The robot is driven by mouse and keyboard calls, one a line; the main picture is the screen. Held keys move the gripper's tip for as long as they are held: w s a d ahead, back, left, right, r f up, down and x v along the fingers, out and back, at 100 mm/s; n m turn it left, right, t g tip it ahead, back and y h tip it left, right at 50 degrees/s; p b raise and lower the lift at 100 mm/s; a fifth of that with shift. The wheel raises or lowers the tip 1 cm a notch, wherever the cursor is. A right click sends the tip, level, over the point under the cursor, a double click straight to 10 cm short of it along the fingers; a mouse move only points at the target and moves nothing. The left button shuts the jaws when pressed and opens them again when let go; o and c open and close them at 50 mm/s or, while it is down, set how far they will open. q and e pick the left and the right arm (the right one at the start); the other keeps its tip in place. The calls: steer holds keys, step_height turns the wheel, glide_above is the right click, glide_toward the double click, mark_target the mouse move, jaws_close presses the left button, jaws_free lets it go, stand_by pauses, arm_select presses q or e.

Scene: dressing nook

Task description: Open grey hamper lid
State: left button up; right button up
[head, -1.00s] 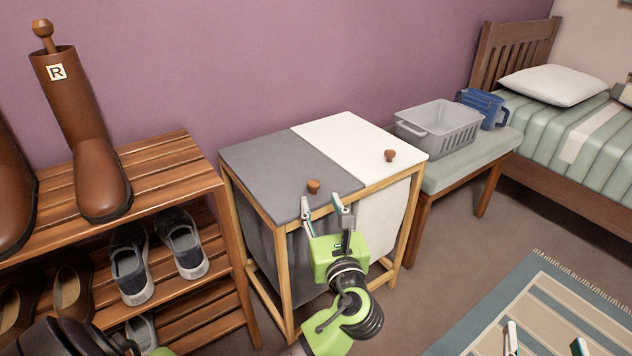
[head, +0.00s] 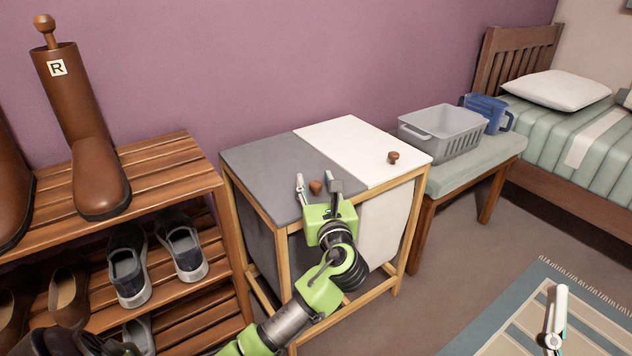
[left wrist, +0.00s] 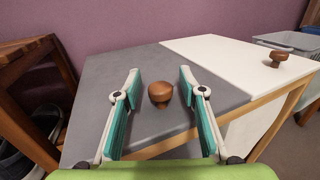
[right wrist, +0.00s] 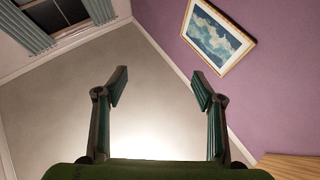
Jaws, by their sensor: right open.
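The grey hamper lid (head: 264,170) lies flat and shut on the left half of the wooden-framed hamper. Its round brown knob (head: 316,187) sits near the front edge of the lid. My left gripper (head: 318,182) is open, with its fingers on either side of the knob. In the left wrist view the knob (left wrist: 160,94) stands between the open fingertips, with a gap on both sides. My right gripper (right wrist: 159,82) is open and empty in the right wrist view, facing the ceiling and wall. Only a finger of it shows at the lower right in the head view.
The white lid (head: 360,148) with its own knob (head: 393,157) adjoins on the right. A wooden shoe rack (head: 165,176) with boots and shoes stands close on the left. A bench (head: 480,165) with a grey basket (head: 440,131) and a blue container (head: 487,112) stands to the right.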

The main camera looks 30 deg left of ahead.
steer(key=shift+r, duration=0.1)
arm_select(q)
steer(key=c, duration=0.5)
jaws_close()
arm_select(e)
steer(key=shift+r, duration=0.25)
